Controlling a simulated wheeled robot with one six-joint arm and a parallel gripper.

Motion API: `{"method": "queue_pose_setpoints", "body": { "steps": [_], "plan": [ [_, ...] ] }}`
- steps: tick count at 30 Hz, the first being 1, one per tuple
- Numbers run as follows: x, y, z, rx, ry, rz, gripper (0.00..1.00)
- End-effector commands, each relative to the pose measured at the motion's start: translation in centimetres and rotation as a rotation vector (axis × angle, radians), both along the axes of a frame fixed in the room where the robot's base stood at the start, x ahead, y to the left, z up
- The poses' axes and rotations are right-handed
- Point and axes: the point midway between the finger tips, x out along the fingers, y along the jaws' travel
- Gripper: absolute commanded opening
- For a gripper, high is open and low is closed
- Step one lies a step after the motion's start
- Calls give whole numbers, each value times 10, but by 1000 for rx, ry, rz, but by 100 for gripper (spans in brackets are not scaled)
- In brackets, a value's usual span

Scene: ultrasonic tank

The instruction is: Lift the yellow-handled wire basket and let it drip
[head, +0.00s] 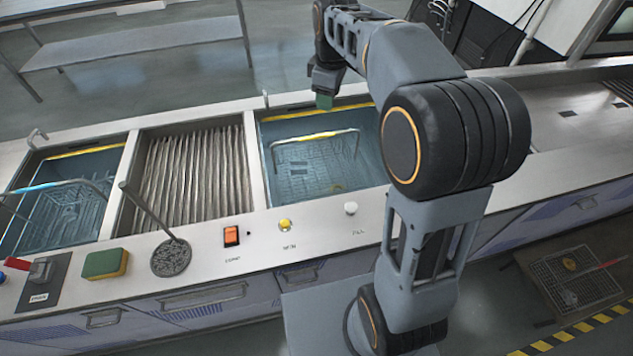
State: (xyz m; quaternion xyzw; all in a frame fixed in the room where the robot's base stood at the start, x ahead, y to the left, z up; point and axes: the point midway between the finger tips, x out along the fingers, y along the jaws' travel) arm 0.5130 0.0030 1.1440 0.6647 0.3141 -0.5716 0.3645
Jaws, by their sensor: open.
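The wire basket with the yellow handle (300,139) sits in the right tank (262,150), its mesh body low in the bluish liquid. The handle arches up above the mesh, its top bar yellow. My gripper (325,100) is above the far side of this tank, pointing down, apart from the handle and empty as far as I can see. Its fingers are small and partly merged in this view. My arm hides the right end of the tank.
A second basket with a blue handle (45,187) sits in the left tank. A ribbed drain section (185,178) lies between the tanks. A round strainer (171,257), a sponge (105,263) and an orange switch (231,236) are along the front edge. A red-handled basket (575,280) lies low at right.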

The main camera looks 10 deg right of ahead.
Motion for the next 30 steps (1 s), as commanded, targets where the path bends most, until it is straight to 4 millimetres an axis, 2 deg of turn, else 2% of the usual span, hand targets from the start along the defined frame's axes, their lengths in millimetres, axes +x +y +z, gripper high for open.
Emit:
{"method": "queue_pose_setpoints", "body": {
  "steps": [1,3,6,10,16,24,30],
  "plan": [
    [21,1,-24,-12,30,87,44],
    [44,2,-42,-25,59,205,44],
    [68,1,-65,-35,96,344,44],
    [89,0,-88,-41,124,471,44],
    [101,-2,-114,-42,147,559,44],
    [102,-2,-162,-42,150,568,44],
    [102,-2,-184,-43,148,567,44]
  ]
}}
